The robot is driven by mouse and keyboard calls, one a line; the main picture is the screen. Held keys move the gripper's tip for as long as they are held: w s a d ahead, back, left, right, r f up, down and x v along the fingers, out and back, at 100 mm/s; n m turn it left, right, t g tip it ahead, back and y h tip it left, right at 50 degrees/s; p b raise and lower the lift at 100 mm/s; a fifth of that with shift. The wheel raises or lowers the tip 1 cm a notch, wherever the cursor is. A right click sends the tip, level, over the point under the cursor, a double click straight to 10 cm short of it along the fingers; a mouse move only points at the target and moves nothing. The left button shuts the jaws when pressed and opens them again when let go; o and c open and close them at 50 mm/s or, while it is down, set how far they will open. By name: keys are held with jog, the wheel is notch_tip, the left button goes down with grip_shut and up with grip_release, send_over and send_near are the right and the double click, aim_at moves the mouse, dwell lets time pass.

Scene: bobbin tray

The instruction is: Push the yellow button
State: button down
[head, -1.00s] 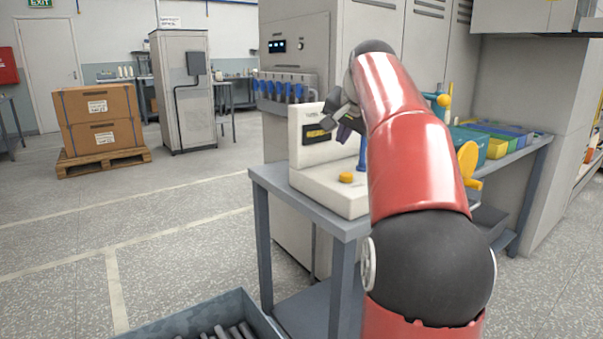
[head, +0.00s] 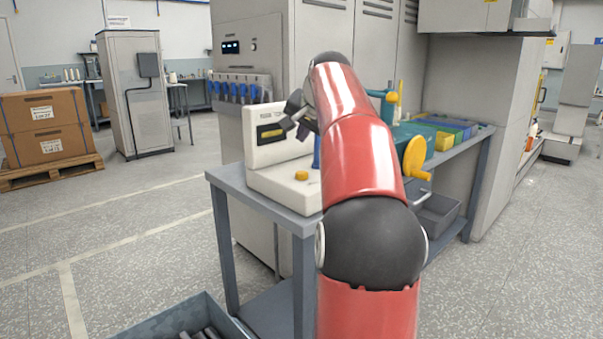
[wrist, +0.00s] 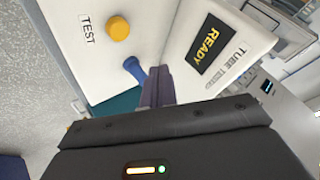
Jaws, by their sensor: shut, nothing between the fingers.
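The yellow button (head: 301,175) sits on the flat base of the white tube tester (head: 262,182) on the grey table. In the wrist view the yellow button (wrist: 119,28) shows at the upper left beside the word TEST, near a blue peg (wrist: 135,70). A dark display reading READY (wrist: 207,45) is on the tester's upright part. My gripper (wrist: 157,72) is shut and empty, above the tester and apart from the button. In the head view my gripper (head: 301,128) is in front of the upright part, partly hidden by my red arm.
The grey table (head: 232,182) also carries a teal machine with a yellow handwheel (head: 415,157) and coloured bins (head: 440,130) to the right. A grey crate of dark rods (head: 200,325) is at the bottom. Open floor lies to the left.

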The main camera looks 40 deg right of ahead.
aim_at(303, 174)
jog(key=shift+f+b, duration=2.2)
jog(key=shift+f, duration=0.9)
jog(key=shift+f, duration=0.15)
jog(key=shift+f, duration=0.25)
jog(key=shift+f+b, duration=0.55)
jog(key=shift+b, duration=0.05)
dwell(0.3)
jog(key=shift+r+p, duration=1)
